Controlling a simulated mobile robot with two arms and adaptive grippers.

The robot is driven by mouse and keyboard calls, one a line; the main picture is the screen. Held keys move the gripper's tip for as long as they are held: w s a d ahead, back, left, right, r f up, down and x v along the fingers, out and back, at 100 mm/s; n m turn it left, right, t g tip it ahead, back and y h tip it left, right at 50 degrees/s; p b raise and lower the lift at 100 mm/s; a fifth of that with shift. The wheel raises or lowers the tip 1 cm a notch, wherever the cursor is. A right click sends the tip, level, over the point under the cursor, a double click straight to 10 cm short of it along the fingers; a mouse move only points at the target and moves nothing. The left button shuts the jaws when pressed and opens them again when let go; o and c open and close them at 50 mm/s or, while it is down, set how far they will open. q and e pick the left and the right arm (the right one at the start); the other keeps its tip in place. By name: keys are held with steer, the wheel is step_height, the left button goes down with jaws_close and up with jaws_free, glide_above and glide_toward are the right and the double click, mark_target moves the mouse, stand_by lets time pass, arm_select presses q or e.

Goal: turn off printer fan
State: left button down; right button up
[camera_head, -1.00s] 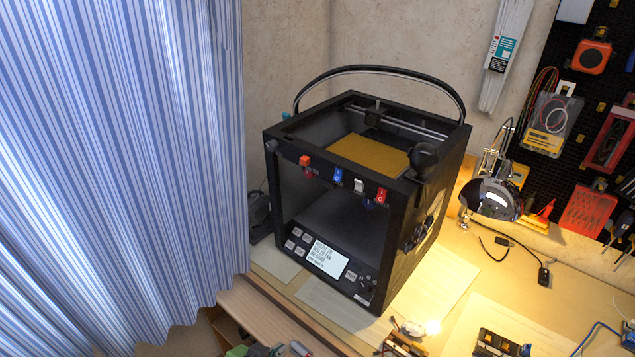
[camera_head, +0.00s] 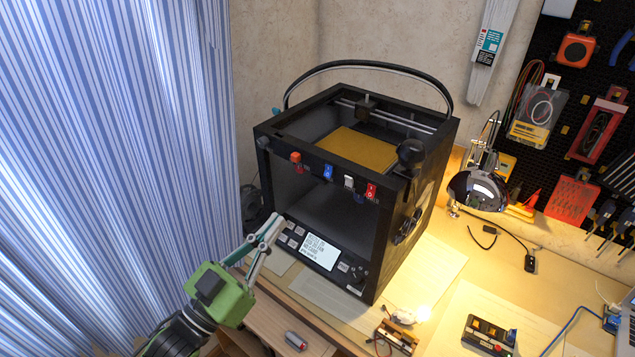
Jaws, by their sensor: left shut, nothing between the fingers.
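A black 3D printer (camera_head: 352,190) stands on the workbench, its open front facing me. Along its upper front bar sit several small switches: an orange-red one (camera_head: 295,158), a blue one (camera_head: 328,172), a white one (camera_head: 349,182) and a red one (camera_head: 370,191). Its lower front panel has a lit screen (camera_head: 321,250) and grey buttons (camera_head: 290,229). I cannot read which switch is for the fan. My left gripper (camera_head: 276,222), green with grey fingers, is shut and empty. Its tips are in front of the panel's left end, below the switches; contact cannot be told. My right gripper is out of view.
A striped blue curtain (camera_head: 120,150) hangs at the left. A desk lamp (camera_head: 478,188) stands right of the printer, before a pegboard (camera_head: 560,120) with tools. A black cable arches above the printer.

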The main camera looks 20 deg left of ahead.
arm_select(q)
steer(key=shift+w, duration=0.1)
steer(key=p, duration=0.5)
glide_toward(329, 170)
step_height(329, 170, up, 4)
steer(key=w, duration=0.2)
steer(key=w+d, duration=0.1)
steer(key=w+f, duration=0.1)
steer(key=shift+w+d+f, duration=0.2)
steer(key=shift+w+d, duration=0.1)
steer(key=shift+d, duration=0.1)
steer(key=shift+w+d+f+p, duration=0.15)
steer(key=shift+w+f+p, duration=0.1)
steer(key=shift+w+p, duration=0.1)
